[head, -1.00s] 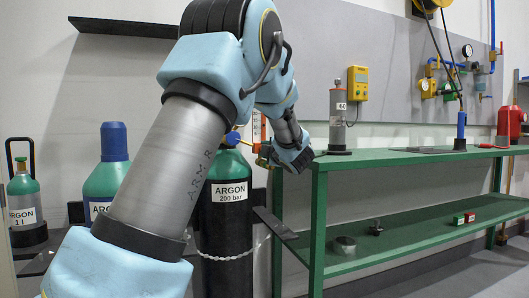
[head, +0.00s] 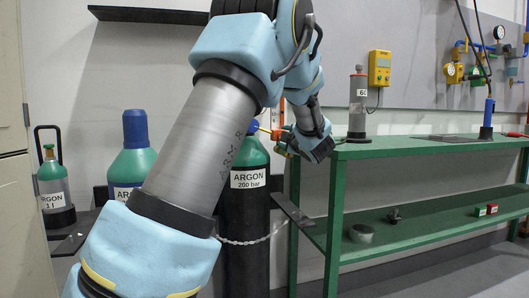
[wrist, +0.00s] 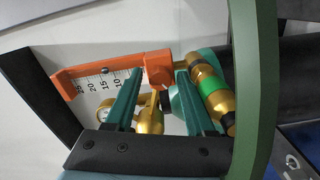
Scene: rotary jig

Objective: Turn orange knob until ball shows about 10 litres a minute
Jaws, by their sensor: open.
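The flowmeter (wrist: 90,73) has an orange frame and a white scale marked 25, 20, 15 and 10 in the wrist view. A small dark ball (wrist: 105,70) shows near the 15 mark; its exact reading is too small to tell. An orange block (wrist: 158,70) ends the frame; I cannot tell whether it is the knob. My gripper (wrist: 158,75) is open, its two green fingers on either side of this block's lower part and a brass stem. Contact cannot be told. In the head view my gripper (head: 290,145) is beside the argon cylinder's top.
A brass fitting with a green band (wrist: 212,88) and a round gauge (wrist: 108,112) are close to the fingers. The black argon cylinder (head: 247,225) stands left of the green bench (head: 400,150). More cylinders stand at left. Most of the bench top is clear.

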